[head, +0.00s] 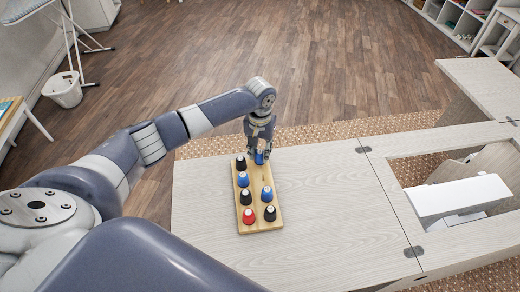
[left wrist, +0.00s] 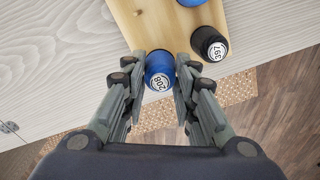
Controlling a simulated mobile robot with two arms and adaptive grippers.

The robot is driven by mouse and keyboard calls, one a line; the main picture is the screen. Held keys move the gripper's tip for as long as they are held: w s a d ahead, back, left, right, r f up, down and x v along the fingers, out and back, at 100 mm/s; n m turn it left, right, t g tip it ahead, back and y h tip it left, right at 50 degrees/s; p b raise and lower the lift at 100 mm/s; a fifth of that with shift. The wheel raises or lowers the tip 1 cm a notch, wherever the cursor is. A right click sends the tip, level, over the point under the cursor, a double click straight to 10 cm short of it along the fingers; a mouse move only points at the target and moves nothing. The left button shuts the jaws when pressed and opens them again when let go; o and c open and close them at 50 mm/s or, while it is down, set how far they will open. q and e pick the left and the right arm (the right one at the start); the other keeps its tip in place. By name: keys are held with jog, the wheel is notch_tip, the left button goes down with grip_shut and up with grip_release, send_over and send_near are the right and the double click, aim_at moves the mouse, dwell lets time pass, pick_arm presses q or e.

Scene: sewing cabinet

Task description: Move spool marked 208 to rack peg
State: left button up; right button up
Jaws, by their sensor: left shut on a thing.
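The blue spool marked 208 (left wrist: 160,76) is between the two fingers of my left gripper (left wrist: 160,85), which is shut on it. In the head view this blue spool (head: 260,157) shows under my left gripper (head: 261,150) at the far end of the wooden rack (head: 247,221). I cannot tell whether it sits on a peg or is held just above the rack. A bare peg (left wrist: 138,12) shows on the rack in the left wrist view. My right gripper is not in view.
A black spool marked 397 (left wrist: 208,44) stands beside the held one. Other black, blue and red spools (head: 249,216) stand on the rack. The pale tabletop (head: 335,205) is clear right of the rack. A white sewing machine (head: 460,198) sits in the cabinet opening.

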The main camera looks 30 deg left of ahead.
pick_arm(q)
jog(key=shift+f, duration=0.2)
jog(key=o, duration=0.9)
jog(key=shift+r, duration=0.15)
notch_tip(320, 180, up, 12)
jog(key=shift+f, duration=0.1)
jog(key=shift+f, duration=0.1)
